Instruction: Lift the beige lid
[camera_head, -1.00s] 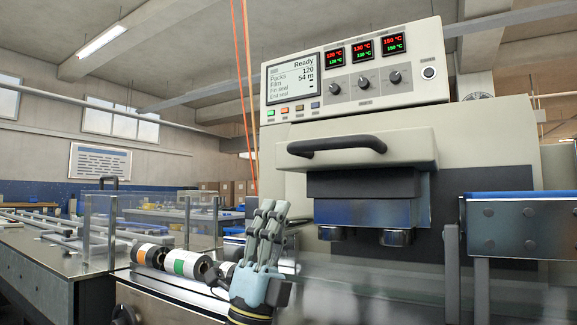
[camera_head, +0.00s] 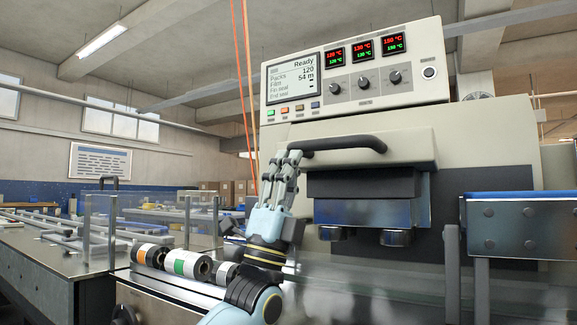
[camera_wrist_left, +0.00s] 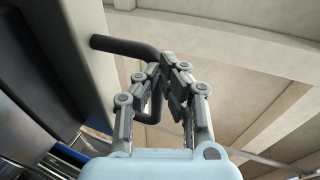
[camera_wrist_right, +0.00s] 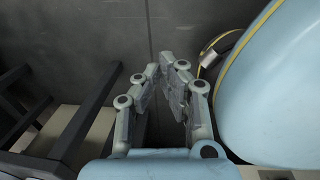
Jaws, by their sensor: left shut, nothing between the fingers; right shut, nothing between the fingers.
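The beige lid (camera_head: 415,149) is on the front of the machine and looks lowered. Its dark bar handle (camera_head: 345,144) runs across its front and also shows in the left wrist view (camera_wrist_left: 125,46). My left gripper (camera_head: 287,158) points up at the left end of the handle, its fingertips close to the bar. In the left wrist view the shut fingertips (camera_wrist_left: 168,62) overlap the handle's bend; I cannot tell whether they touch it. My right gripper (camera_wrist_right: 165,65) is shut and empty, seen only in its own wrist view, in front of a dark surface.
The control panel (camera_head: 350,75) is above the lid. A dark block with metal sealing parts (camera_head: 366,210) sits under it. Film rolls (camera_head: 187,263) and clear guards (camera_head: 150,225) are at the left. A blue-topped metal guide (camera_head: 520,225) stands at the right.

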